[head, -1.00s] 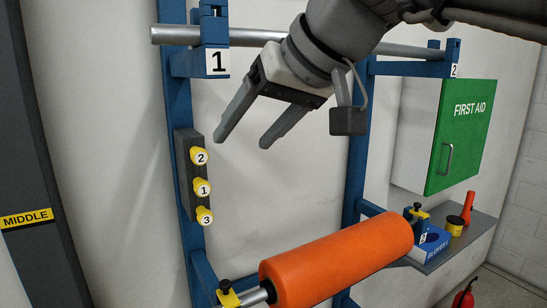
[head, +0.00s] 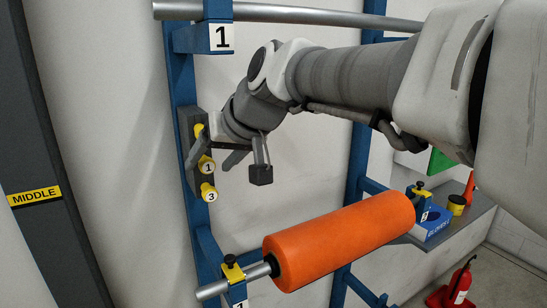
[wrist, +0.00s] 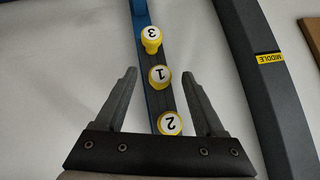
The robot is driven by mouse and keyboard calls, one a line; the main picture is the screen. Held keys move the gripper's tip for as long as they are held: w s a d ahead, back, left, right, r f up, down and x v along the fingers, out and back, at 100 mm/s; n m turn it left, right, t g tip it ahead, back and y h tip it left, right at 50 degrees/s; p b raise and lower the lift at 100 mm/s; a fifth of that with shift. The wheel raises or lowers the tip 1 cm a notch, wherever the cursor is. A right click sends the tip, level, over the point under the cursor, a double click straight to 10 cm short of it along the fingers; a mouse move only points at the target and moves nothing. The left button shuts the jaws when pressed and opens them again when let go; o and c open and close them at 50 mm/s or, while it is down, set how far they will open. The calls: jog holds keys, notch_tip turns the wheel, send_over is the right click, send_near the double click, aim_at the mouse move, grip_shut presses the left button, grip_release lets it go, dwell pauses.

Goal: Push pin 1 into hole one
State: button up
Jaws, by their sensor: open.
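Pin 1 (head: 207,166) is a yellow knob with a white face marked 1, seated in a dark holder block (head: 187,126) on the left blue post. In the wrist view, pin 1 (wrist: 159,75) lies between the fingertips in the picture, with pin 2 (wrist: 170,123) below it and pin 3 (wrist: 151,35) above. My gripper (wrist: 157,74) is open with nothing between its fingers that I can see held. In the head view, my gripper (head: 215,158) is close to the holder and partly hides pin 2 (head: 198,131). No open hole is clearly visible.
A blue bracket marked 1 (head: 221,38) carries a steel bar (head: 300,14) above. An orange roller (head: 340,238) lies below on a shaft, with a yellow clamp (head: 232,272) at its left end. A shelf with a blue box (head: 430,228) stands at right.

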jog(key=shift+f, duration=0.1)
grip_shut()
dwell(0.7)
